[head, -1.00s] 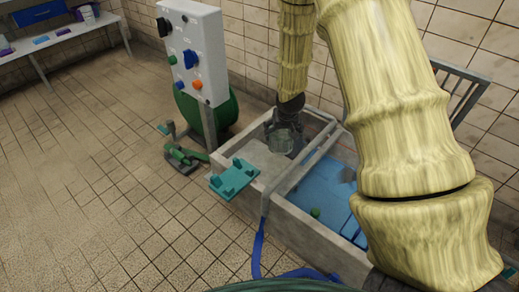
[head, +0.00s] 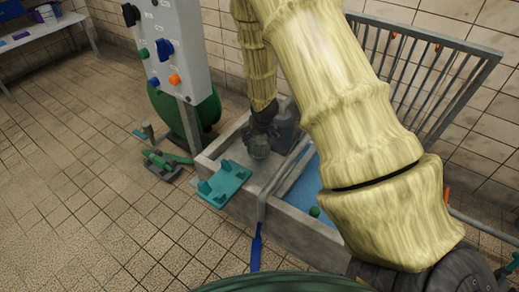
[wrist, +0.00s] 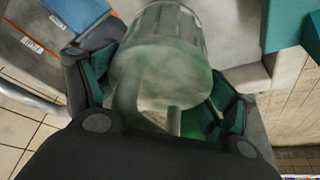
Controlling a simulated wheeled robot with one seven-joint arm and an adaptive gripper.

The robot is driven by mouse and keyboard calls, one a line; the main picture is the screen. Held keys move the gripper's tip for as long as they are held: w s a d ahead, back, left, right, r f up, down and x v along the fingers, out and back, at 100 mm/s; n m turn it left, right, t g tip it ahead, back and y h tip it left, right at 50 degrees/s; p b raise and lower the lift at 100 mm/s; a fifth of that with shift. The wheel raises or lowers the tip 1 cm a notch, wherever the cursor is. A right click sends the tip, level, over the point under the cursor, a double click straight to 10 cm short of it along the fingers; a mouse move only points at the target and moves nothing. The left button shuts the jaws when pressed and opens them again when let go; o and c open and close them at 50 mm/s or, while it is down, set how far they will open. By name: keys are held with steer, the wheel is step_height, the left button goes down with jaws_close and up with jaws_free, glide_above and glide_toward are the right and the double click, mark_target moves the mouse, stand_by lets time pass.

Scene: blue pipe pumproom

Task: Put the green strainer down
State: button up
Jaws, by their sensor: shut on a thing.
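My gripper (wrist: 165,110) is shut on the green strainer, a cloudy, grey-green ribbed cylinder (wrist: 165,55) that fills the middle of the wrist view. In the head view the strainer (head: 258,147) hangs below my wrist, over the pale left-hand part of the concrete tank (head: 215,160). Whether its underside touches anything is not clear. A teal bracket (head: 224,184) with upright lugs sits on the tank's near left rim, just left of and nearer than the strainer. Part of the teal bracket appears at the upper right of the wrist view (wrist: 285,25).
Blue water (head: 303,190) with a small green ball (head: 314,211) lies right of a metal bar across the tank. A white control panel (head: 170,50) stands behind. Green pump-like parts (head: 165,162) sit on the floor at left. A grey railing (head: 430,80) is at right.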

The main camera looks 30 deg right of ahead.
steer(key=shift+f+b, duration=0.8)
steer(key=shift+f, duration=1.4)
steer(key=shift+s+f, duration=0.1)
steer(key=shift+f, duration=0.05)
steer(key=o, duration=1)
steer(key=p+v, duration=0.4)
steer(key=v, duration=0.8)
